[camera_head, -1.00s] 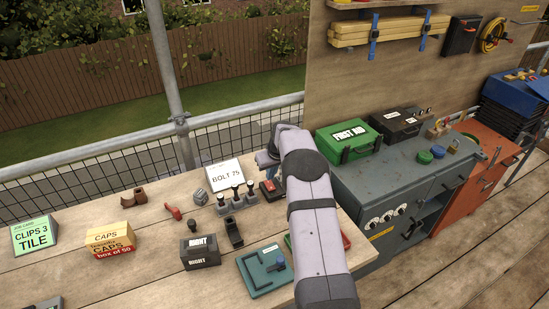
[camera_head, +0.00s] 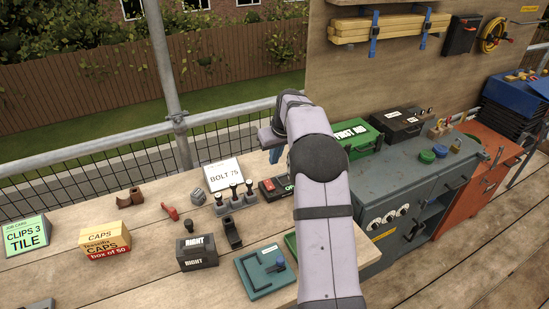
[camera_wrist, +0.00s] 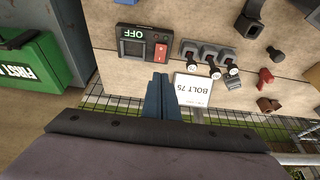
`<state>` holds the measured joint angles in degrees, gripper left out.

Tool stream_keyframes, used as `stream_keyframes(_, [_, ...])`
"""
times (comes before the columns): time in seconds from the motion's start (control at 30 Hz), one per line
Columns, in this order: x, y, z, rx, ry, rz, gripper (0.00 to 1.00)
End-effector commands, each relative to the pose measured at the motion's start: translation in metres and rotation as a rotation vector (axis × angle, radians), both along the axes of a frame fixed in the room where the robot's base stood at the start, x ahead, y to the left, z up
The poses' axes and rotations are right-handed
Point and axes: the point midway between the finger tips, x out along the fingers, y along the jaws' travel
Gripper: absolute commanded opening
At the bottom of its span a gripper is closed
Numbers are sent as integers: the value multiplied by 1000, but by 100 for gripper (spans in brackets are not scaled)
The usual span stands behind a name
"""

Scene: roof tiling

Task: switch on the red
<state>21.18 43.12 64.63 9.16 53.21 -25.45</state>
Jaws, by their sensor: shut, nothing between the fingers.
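A dark switch box (camera_head: 283,190) stands on the wooden bench behind the green plate, partly hidden by my arm. In the wrist view the box (camera_wrist: 124,49) shows a red rocker (camera_wrist: 160,51) and a label reading OFF. My gripper (camera_head: 274,157) is above and behind the box, at the bench's far side. In the wrist view its blue fingers (camera_wrist: 161,82) are shut, empty and apart from the box.
Several levers (camera_head: 232,197) stand left of the box, by the BOLT 75 card (camera_head: 223,174). A green first aid case (camera_head: 368,140) lies on the grey cabinet to the right. Mesh railing (camera_head: 85,160) runs behind the bench.

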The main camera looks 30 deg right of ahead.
Motion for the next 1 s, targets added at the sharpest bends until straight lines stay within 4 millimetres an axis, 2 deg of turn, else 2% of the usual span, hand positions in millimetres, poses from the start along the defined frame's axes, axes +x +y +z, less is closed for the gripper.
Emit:
stream_keyframes(0.5, [11,0,0,0,-2,1,0])
stream_keyframes(1.0, [13,0,2,1,1,0,0])
